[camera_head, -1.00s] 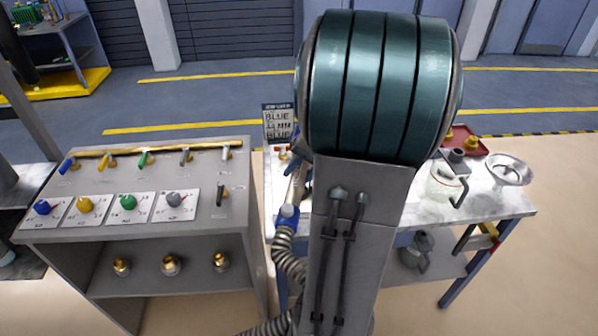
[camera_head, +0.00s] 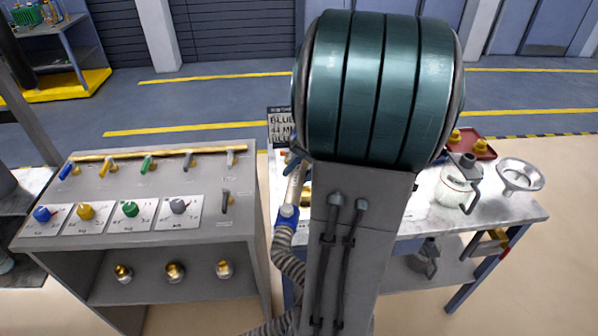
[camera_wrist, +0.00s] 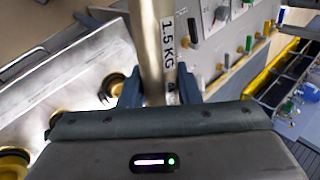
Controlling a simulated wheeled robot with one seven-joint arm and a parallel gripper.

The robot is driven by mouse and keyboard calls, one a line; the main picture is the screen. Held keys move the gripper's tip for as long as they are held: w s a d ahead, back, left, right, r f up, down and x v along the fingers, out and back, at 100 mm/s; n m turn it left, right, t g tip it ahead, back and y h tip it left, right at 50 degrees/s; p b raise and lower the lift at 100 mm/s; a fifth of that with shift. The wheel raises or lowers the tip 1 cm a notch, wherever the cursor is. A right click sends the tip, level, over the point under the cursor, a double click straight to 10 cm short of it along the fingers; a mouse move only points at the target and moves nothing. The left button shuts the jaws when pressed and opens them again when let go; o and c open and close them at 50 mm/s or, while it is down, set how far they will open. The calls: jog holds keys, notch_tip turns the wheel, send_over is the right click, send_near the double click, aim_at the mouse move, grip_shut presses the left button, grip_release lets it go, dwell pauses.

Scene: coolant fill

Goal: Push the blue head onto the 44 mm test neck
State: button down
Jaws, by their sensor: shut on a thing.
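My gripper (camera_wrist: 158,92) is shut on the silver tube (camera_wrist: 153,40) of the fill head, which carries a "1.5 KG" label. In the head view this tube (camera_head: 296,187) slants beside my arm, with a blue collar (camera_head: 287,216) at its lower end and a ribbed grey hose (camera_head: 289,262) below it. My arm hides most of the gripper there. In the wrist view a brass neck with a black ring (camera_wrist: 112,88) stands on the bench, left of the tube and apart from it. I cannot tell whether it is the 44 mm test neck. The head's mouth is not visible.
A sign (camera_head: 281,127) reads "BLUE 44 MM", its last line partly hidden. A grey valve console (camera_head: 150,170) stands on the left, close to the hose. The bench (camera_head: 505,208) on the right holds a white jug (camera_head: 455,190), a funnel (camera_head: 520,176) and a red tray (camera_head: 484,151).

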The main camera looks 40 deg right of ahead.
jog(key=shift+f+b, duration=2.55)
jog(key=shift+f, duration=0.35)
jog(key=shift+b, duration=0.55)
jog(key=shift+f+b, duration=1.75)
jog(key=shift+f, duration=0.05)
jog(key=c, duration=1)
grip_release()
jog(key=v, duration=1.3)
jog(key=shift+d+r, duration=0.2)
jog(key=shift+r, duration=0.15)
jog(key=shift+s, duration=0.15)
